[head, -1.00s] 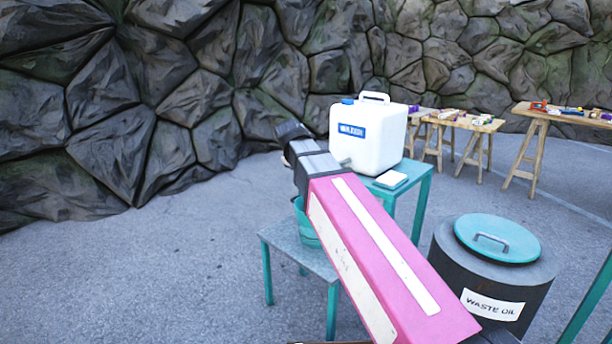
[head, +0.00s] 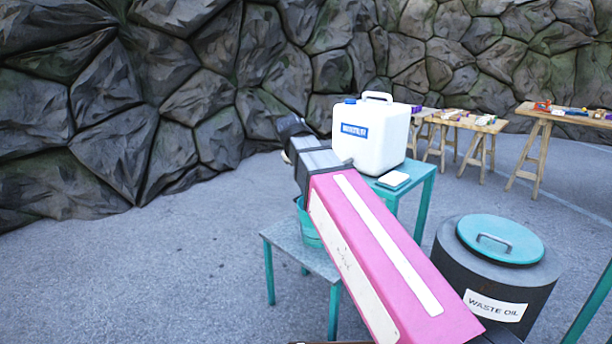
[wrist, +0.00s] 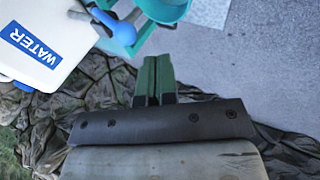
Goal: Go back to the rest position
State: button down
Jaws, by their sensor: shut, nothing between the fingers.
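My gripper (wrist: 154,80) shows in the wrist view with its two green fingers together and nothing between them. It points over bare grey ground, apart from the things around it. In the head view my pink arm reaches up and to the left, and its fingers cannot be made out there. A white water container (head: 372,137) with a blue label stands on a teal table (head: 424,186), just right of the arm's far end. The container also shows at the upper left of the wrist view (wrist: 55,28), with a blue tap (wrist: 122,30).
A teal bucket (head: 307,226) stands on a low table (head: 283,240), partly hidden behind my arm. A dark waste oil drum (head: 462,270) with a teal lid is at right. Wooden trestle tables (head: 541,126) stand farther back. A rock wall (head: 180,90) closes the back; the ground at left is clear.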

jog(key=s+d+f+m+g+y, duration=0.1)
jog(key=s+d+f, duration=0.4)
jog(key=f, duration=0.7)
jog(key=s+d+f+m+g+y, duration=0.1)
jog(key=s+d+f+m+g, duration=0.2)
jog(key=s+d+f+m, duration=0.2)
jog(key=s+d+f+m+g, duration=0.2)
jog(key=s+d+f, duration=0.3)
jog(key=f, duration=1.4)
jog(key=d+m, duration=0.1)
jog(key=d, duration=0.3)
jog(key=shift+s+d+f+m+y, duration=0.2)
jog(key=shift+f+m+y, duration=0.1)
jog(key=shift+y, duration=0.1)
jog(key=shift+w, duration=0.15)
